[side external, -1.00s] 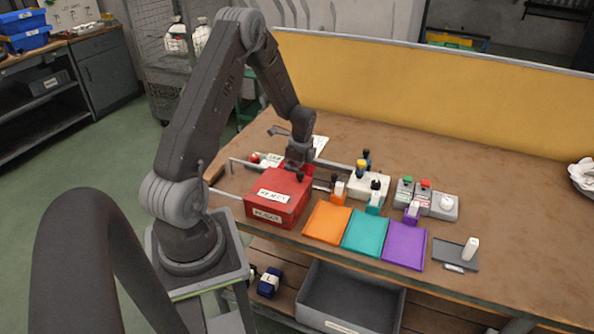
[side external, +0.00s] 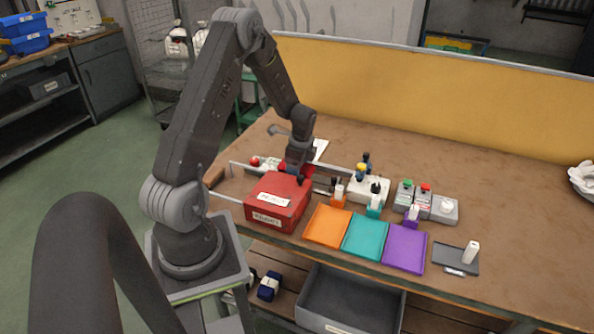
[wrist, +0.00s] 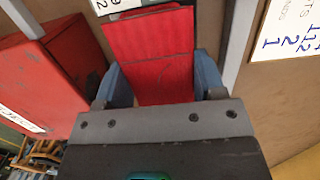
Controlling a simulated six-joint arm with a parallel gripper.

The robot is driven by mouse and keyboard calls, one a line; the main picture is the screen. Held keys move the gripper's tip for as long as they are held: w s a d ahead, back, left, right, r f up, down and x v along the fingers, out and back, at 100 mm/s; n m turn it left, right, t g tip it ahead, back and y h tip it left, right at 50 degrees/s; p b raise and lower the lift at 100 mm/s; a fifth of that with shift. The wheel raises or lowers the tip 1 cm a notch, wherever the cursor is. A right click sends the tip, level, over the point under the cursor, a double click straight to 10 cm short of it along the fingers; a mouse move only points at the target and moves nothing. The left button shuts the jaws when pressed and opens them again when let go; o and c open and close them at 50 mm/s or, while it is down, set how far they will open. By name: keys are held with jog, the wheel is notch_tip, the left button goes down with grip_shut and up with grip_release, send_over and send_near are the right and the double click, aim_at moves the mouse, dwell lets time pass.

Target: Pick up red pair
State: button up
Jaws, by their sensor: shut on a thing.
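The red pair (wrist: 150,45) is a folded, flat red piece seen between my gripper's two blue-grey fingers in the wrist view. My gripper (wrist: 163,80) is shut on it, with a finger against each side. In the side view, my gripper (side external: 300,176) is low over the table just behind the red reject box (side external: 277,203). A bit of red (side external: 310,170) shows beside the fingers there, but most of the pair is hidden. I cannot tell whether the pair touches the surface below.
The red reject box stands close beside my gripper. Orange (side external: 327,226), teal (side external: 365,235) and purple (side external: 404,248) trays line the front edge. Small figures, a white block and a button box (side external: 440,208) stand right of my gripper. The right side of the table is mostly clear.

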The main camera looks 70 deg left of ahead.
notch_tip(320, 180, up, 3)
jog(key=shift+r, duration=0.1)
jog(key=s+a+r, duration=0.4)
jog(key=s+r, duration=0.2)
jog(key=s, duration=0.5)
jog(key=w+d+r+n, duration=0.2)
jog(key=w+d, duration=0.5)
jog(key=w, duration=0.1)
jog(key=w+d+r+n, duration=0.1)
jog(key=w+d+r, duration=0.2)
jog(key=w+d, duration=0.4)
jog(key=w+d+r+n, duration=0.15)
jog(key=w+d, duration=0.25)
jog(key=d, duration=0.4)
jog(key=w+d+r+n, duration=0.1)
jog(key=w+d+r, duration=0.15)
jog(key=d, duration=0.45)
jog(key=s+a+f+m, duration=0.1)
jog(key=s+a+f, duration=0.15)
jog(key=a, duration=0.55)
jog(key=s+a+f+m, duration=0.15)
jog(key=s+a, duration=0.25)
jog(key=a, duration=0.5)
jog(key=s+a+f+m, duration=0.1)
jog(key=s+a+f, duration=0.1)
jog(key=s+a, duration=0.4)
jog(key=s+a+f+m, duration=0.2)
jog(key=s+a, duration=0.4)
jog(key=s, duration=0.3)
jog(key=shift+f, duration=0.25)
